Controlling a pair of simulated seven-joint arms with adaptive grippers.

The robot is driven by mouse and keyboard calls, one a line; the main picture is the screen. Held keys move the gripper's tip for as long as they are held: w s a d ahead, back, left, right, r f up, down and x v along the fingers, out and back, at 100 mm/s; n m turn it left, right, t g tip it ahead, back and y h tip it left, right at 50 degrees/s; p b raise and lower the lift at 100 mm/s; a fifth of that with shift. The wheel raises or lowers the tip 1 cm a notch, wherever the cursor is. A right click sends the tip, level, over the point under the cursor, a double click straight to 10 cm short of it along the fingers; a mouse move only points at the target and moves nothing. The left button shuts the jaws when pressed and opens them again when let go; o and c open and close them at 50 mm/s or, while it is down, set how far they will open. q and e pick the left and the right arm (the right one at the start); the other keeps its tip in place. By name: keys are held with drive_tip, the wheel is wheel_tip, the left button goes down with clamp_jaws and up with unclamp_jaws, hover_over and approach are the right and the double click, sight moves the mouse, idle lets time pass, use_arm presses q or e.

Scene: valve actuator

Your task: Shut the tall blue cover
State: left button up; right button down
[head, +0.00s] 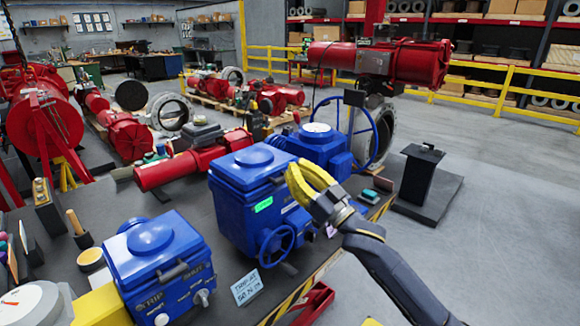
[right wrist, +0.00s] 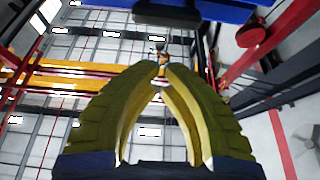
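Blue valve actuators stand on the dark bench in the head view. The tall blue cover (head: 254,163) is on top of the middle box-shaped one, which has a green label and a blue handwheel (head: 277,245). I cannot tell whether the cover sits fully down. My right gripper (head: 297,170) has yellow fingers and is just right of this box, near its upper part. In the right wrist view its fingertips (right wrist: 161,72) come together with nothing held between them. A blue surface (right wrist: 195,10) shows at the top of that view. My left gripper is not in view.
A lower blue box (head: 153,250) with a lid stands front left. Another blue actuator (head: 320,145) with a large handwheel is behind my right gripper. A red cylinder (head: 190,162) lies behind the tall box. A small sign (head: 247,287) stands at the front edge.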

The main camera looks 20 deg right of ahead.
drive_tip(key=s+d+f+g+h, duration=0.1)
drive_tip(key=s+f+g+h, duration=0.15)
drive_tip(key=s+f, duration=0.45)
drive_tip(key=s+d+f+g+h, duration=0.15)
drive_tip(key=f+h, duration=0.25)
drive_tip(key=f, duration=0.8)
drive_tip(key=s+d+f+g+h, duration=0.1)
drive_tip(key=s+f+h, duration=0.3)
drive_tip(key=f, duration=0.5)
drive_tip(key=s+d+f+g+h, duration=0.2)
drive_tip(key=s+f+g, duration=0.15)
drive_tip(key=s, duration=0.35)
drive_tip(key=s+d+f+n+g+h, duration=0.1)
drive_tip(key=s+d+f+g+h, duration=0.1)
drive_tip(key=s+f, duration=0.45)
drive_tip(key=s+d+f+g+h, duration=0.1)
drive_tip(key=s+d+f+g, duration=0.2)
drive_tip(key=s, duration=0.6)
drive_tip(key=s+a+f+g+y, duration=0.1)
drive_tip(key=s+a+f, duration=0.15)
drive_tip(key=f, duration=1.35)
drive_tip(key=s+a+f+g+y, duration=0.15)
drive_tip(key=a+f, duration=0.25)
drive_tip(key=f, duration=1.3)
drive_tip(key=s+f+m+g+y, duration=0.1)
drive_tip(key=s+f+m+g, duration=0.1)
drive_tip(key=s+f, duration=1.6)
drive_tip(key=shift+s+d+f+m+g+y, duration=0.2)
drive_tip(key=shift+s+m+g+y, duration=0.25)
drive_tip(key=shift+s, duration=0.6)
